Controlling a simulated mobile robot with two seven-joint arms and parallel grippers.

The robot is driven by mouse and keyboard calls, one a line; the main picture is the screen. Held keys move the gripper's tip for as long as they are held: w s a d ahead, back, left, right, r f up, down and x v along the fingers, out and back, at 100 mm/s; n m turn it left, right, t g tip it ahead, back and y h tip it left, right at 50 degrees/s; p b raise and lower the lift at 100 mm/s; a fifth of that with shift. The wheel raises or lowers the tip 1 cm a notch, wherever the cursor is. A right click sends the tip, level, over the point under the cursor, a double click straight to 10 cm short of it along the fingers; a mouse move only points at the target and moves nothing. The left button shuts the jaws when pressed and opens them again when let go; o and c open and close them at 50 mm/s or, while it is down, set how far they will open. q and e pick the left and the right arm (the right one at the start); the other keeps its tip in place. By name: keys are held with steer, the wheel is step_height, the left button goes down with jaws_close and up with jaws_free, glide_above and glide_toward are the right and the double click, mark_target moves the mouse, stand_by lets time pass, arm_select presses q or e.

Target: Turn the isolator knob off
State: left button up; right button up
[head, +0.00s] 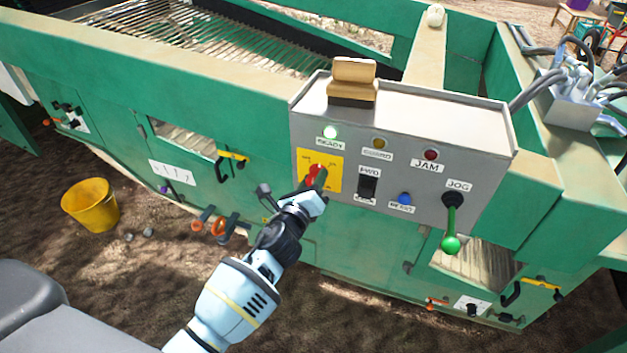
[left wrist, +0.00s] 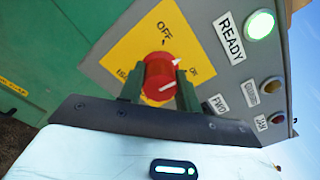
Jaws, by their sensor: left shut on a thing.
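The red isolator knob (head: 313,171) sits on a yellow plate (head: 335,160) at the left of the grey control box. In the left wrist view the knob (left wrist: 160,76) is between my two green fingers, with OFF printed above it and ON to its right. White marks show on the knob's right side; I cannot tell its exact setting. My left gripper (head: 319,181) is shut on the knob, and its fingers (left wrist: 160,88) stand on either side of it. The READY lamp (head: 330,132) glows green. My right gripper is not in view.
The grey box (head: 480,135) also carries an amber lamp (head: 379,143), a red JAM lamp (head: 431,155), a black rocker switch (head: 367,187), a blue button (head: 404,199) and a green jog lever (head: 451,243). A yellow bucket (head: 90,205) is at left.

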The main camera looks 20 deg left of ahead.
arm_select(q)
steer(key=n, duration=0.3)
steer(key=shift+n, duration=0.4)
steer(key=n, duration=0.4)
steer(key=shift+f+n, duration=0.1)
steer(key=shift+n, duration=1)
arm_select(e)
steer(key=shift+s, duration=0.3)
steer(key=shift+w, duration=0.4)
arm_select(q)
steer(key=o, duration=1)
steer(key=shift+c, duration=0.2)
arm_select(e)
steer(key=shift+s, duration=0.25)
